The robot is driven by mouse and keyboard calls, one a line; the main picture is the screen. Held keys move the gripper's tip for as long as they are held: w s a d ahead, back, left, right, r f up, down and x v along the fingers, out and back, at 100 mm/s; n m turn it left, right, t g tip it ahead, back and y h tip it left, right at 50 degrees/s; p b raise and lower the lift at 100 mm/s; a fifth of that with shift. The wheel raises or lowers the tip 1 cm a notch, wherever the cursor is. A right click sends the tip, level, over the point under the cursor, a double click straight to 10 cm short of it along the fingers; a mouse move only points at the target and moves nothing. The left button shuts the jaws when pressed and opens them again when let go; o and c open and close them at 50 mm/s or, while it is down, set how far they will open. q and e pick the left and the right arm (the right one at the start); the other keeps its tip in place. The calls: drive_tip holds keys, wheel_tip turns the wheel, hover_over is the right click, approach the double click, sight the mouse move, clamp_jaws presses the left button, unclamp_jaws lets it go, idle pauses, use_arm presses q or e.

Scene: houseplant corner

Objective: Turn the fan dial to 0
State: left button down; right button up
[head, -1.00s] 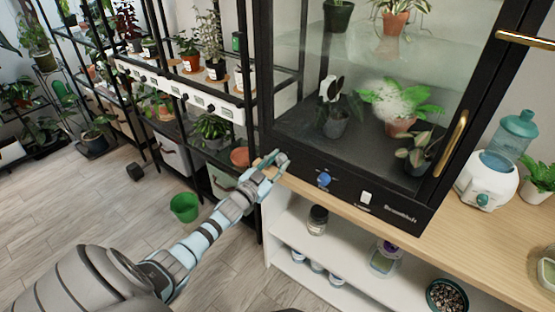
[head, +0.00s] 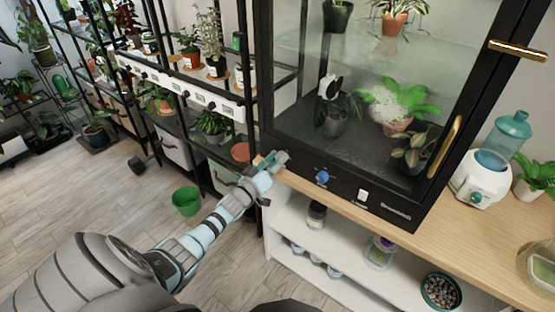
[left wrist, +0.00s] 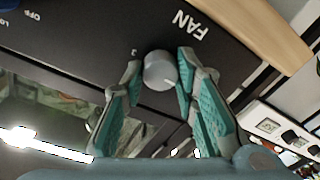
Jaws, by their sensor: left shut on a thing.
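The fan dial (left wrist: 160,71) is a round grey knob on the black front panel (left wrist: 85,45) of the glass cabinet, beside the upside-down word FAN in the left wrist view. A pale mark shows on its face, and a small digit beside it is too blurred to read surely. My left gripper (left wrist: 157,80) has its teal-padded fingers on either side of the dial, shut on it. In the head view my left gripper (head: 273,161) is at the panel's left end and hides the dial. My right gripper is not in view.
A blue knob (head: 322,177) and a white switch (head: 363,195) sit further right on the panel. The cabinet stands on a wooden counter (head: 480,225) with a white-and-teal humidifier (head: 484,180). A green bucket (head: 187,200) is on the floor at left.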

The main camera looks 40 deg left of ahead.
use_arm(q)
drive_tip(key=shift+n, duration=0.4)
drive_tip(key=c, duration=1.3)
unclamp_jaws()
drive_tip(key=s, duration=0.8)
drive_tip(key=s+d, duration=0.1)
drive_tip(key=s, duration=0.3)
